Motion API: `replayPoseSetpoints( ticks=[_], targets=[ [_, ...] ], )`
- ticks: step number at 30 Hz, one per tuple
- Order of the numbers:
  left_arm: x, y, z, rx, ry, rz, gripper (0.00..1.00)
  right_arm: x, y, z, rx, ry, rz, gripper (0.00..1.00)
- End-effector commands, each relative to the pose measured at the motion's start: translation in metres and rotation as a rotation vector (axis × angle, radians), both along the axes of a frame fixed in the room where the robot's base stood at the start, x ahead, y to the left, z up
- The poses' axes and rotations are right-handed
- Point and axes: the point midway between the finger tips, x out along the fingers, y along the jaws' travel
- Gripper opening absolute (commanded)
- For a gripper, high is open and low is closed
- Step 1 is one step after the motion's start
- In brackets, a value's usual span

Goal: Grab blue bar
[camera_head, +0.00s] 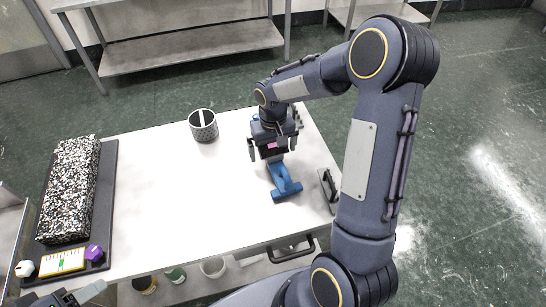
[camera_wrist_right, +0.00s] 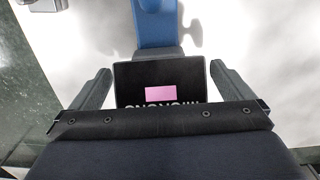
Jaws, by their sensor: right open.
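A blue bar (camera_head: 283,181) with a wider foot at its near end lies on the right part of the white table. In the right wrist view the blue bar (camera_wrist_right: 154,25) shows at the top, just beyond the fingertips. My right gripper (camera_head: 267,154) is open and points down over the bar's far end, which it hides. In the right wrist view my right gripper (camera_wrist_right: 158,72) has its fingers apart, with a black piece bearing a pink patch (camera_wrist_right: 160,94) between them; I cannot tell whether they touch it. A part of my left gripper (camera_head: 75,296) seems to show at the lower left edge.
A patterned cup (camera_head: 203,125) stands left of my right gripper. A dark flat tool (camera_head: 328,188) lies right of the bar. A speckled block (camera_head: 72,188) rests on a dark tray (camera_head: 106,185) at left, with small items nearby. The table's middle (camera_head: 175,190) is clear.

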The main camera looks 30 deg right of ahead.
Motion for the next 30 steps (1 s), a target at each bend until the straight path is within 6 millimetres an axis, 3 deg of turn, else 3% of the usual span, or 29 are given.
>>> replayPoseSetpoints(
  ticks=[6,20,30],
  targets=[
    [0.0000,-0.0001,-0.0001,0.000,0.000,0.000,0.59,0.0000,-0.0002,-0.0007,0.000,0.000,0.000,0.99],
    [0.0000,-0.0001,-0.0001,0.000,0.000,0.000,0.59,0.0001,-0.0002,-0.0002,0.000,-0.001,0.000,0.38],
    [0.0000,0.0000,0.0000,0.000,0.000,0.000,0.59,0.0010,-0.0003,0.0042,-0.001,-0.004,0.000,0.37]
  ],
)
